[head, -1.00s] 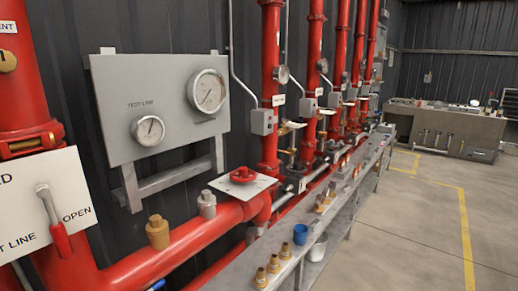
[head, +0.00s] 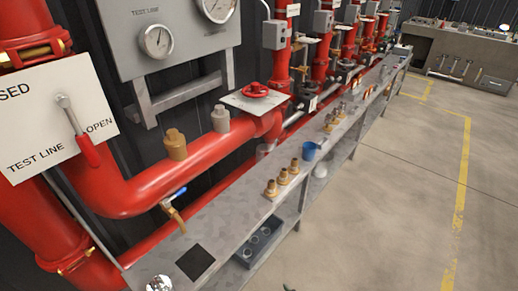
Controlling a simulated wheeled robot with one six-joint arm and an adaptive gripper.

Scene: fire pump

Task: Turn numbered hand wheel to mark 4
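A small red hand wheel (head: 256,90) sits on a pale plate (head: 238,101) on top of the red pipe, in the middle of the head view. Any numbers on the plate are too small to read. Other hand wheels farther along the pipe row are small and hard to make out. My gripper is not in view, and nothing is seen touching the wheel.
A long grey bench (head: 225,215) runs below the pipes, with brass fittings (head: 283,178) and a blue cup (head: 310,151) on it. A red-handled lever (head: 78,135) stands on the test line sign at left. The concrete floor (head: 400,200) at right is clear.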

